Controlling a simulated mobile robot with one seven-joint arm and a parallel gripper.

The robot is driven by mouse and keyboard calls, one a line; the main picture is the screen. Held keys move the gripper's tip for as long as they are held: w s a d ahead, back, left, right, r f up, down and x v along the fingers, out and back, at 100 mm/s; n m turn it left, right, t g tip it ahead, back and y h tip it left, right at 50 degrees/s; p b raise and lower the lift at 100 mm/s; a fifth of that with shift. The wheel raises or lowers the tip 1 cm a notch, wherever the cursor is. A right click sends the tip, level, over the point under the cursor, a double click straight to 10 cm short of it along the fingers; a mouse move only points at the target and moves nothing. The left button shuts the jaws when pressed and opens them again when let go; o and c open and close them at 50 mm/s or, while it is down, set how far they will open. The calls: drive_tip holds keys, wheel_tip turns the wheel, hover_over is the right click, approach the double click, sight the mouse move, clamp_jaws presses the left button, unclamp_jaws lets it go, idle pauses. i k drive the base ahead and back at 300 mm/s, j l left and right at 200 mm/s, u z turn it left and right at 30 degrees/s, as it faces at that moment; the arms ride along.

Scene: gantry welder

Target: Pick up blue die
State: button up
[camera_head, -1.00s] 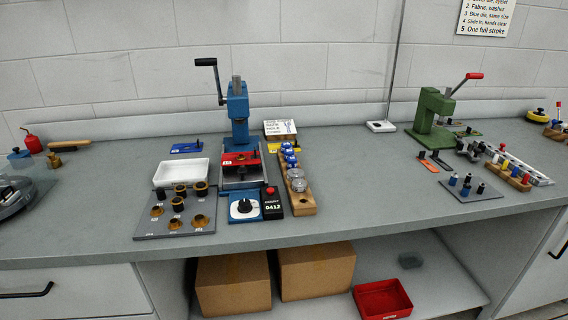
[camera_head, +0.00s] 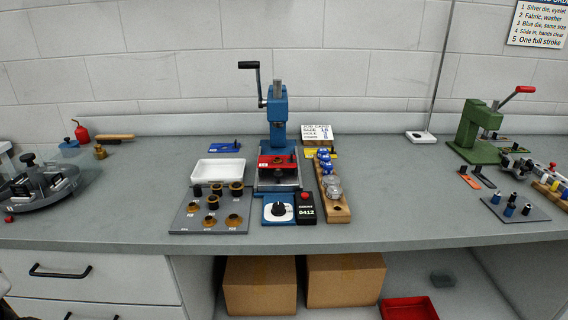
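Small dark-and-blue cylindrical pieces, which may include the blue die (camera_head: 508,210), stand on a grey plate (camera_head: 530,213) at the right of the bench. Other small blue pieces (camera_head: 325,161) sit at the back of a wooden rack (camera_head: 340,215) right of the blue press. The pieces are too small to tell which one is the blue die. My gripper is not in view.
A blue hand press (camera_head: 278,110) stands mid-bench with a red plate (camera_head: 277,162) in it. A white tray (camera_head: 218,170) and a grey board (camera_head: 185,223) of brass pieces lie left of it. A green press (camera_head: 478,130) stands right. Bare bench (camera_head: 420,190) lies between.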

sight(328, 167)
drive_tip(key=i+j+z, duration=0.25)
drive_tip(key=j+z, duration=0.3)
drive_tip(key=i+j+z, duration=0.1)
drive_tip(key=j+z, duration=0.15)
drive_tip(key=j, duration=0.2)
drive_tip(key=j+z, duration=0.3)
drive_tip(key=i+j, duration=0.15)
drive_tip(key=i, duration=0.9)
